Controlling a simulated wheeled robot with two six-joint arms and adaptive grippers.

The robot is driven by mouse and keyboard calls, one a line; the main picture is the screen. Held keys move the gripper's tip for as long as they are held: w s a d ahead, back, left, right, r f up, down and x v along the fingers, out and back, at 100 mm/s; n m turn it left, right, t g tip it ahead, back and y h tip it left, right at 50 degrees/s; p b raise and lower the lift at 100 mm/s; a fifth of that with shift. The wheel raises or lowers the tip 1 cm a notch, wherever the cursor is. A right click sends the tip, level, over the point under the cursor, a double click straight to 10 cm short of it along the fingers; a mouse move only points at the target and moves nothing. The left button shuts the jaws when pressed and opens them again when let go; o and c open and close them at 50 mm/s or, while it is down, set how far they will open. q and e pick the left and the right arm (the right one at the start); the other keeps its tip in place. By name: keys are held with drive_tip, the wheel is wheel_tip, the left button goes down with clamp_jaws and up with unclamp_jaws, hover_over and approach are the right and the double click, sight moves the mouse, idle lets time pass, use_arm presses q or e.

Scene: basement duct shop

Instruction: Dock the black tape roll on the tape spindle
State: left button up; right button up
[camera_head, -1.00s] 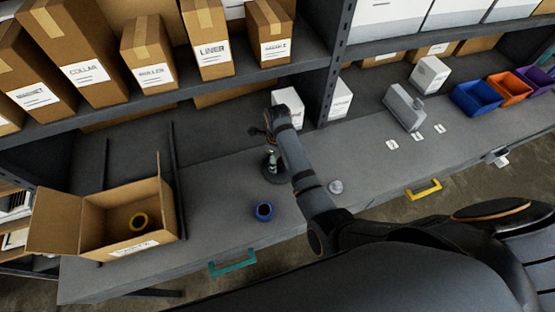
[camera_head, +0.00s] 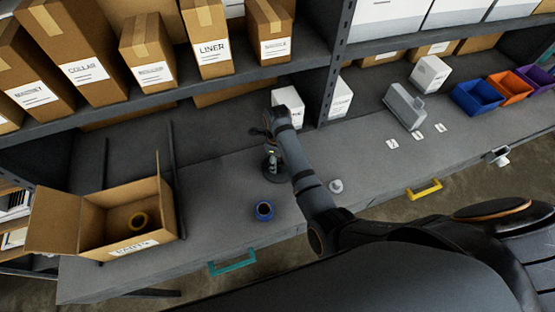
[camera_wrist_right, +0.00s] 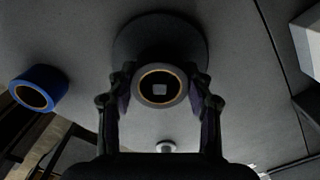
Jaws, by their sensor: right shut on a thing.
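My right gripper (camera_head: 262,133) is over the back part of the workbench; its fingers also show in the right wrist view (camera_wrist_right: 161,92). It is shut on the tape roll (camera_wrist_right: 143,88), a dark grey ring with a tan core. The tape spindle (camera_head: 273,172) stands on the bench below the gripper; its round dark base also shows behind the roll in the right wrist view (camera_wrist_right: 160,35). A small pale square shows through the roll's hole. I cannot tell whether the roll is around the post or above it. My left gripper is out of view.
A small pale round thing (camera_head: 336,186) lies right of my arm. White boxes (camera_head: 288,103) stand behind. Bench front is mostly clear.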

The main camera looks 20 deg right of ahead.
drive_tip(key=shift+f, duration=0.25)
drive_tip(key=o, duration=1)
drive_tip(key=shift+r, duration=1.4)
drive_tip(key=shift+a+r, duration=0.15)
drive_tip(key=shift+r, duration=4.05)
drive_tip(key=shift+f, duration=0.1)
